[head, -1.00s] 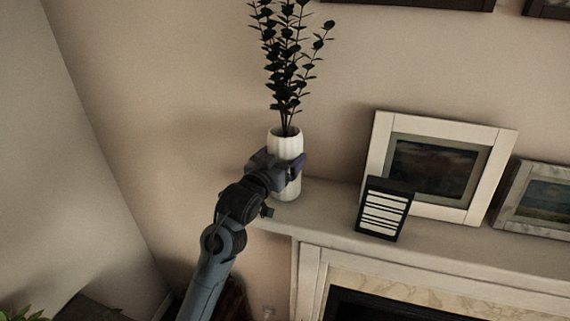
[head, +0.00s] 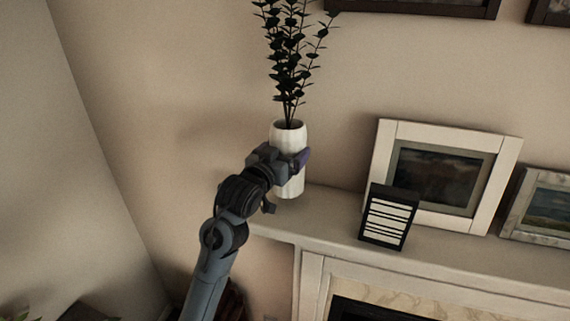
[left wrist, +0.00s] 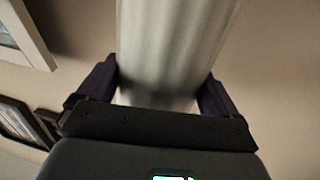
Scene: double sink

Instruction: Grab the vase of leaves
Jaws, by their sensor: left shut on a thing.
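The white ribbed vase (head: 289,136) holds dark leafy stems (head: 287,62) and stands upright at the left end of the mantel, against the wall. My left gripper (head: 285,158) is shut around the vase's middle, with a purple finger showing on its right side. The base of the vase appears slightly above the mantel top, though the gap is hard to make out. In the left wrist view, the vase (left wrist: 172,45) fills the space between the two dark fingers of the gripper (left wrist: 158,92). My right gripper is not in view.
The mantel shelf (head: 330,205) runs to the right. A small black-and-white striped card (head: 388,219) stands on it before a white picture frame (head: 500,165), with another frame (head: 512,205) farther right. Dark frames hang above. The wall left of the vase is clear.

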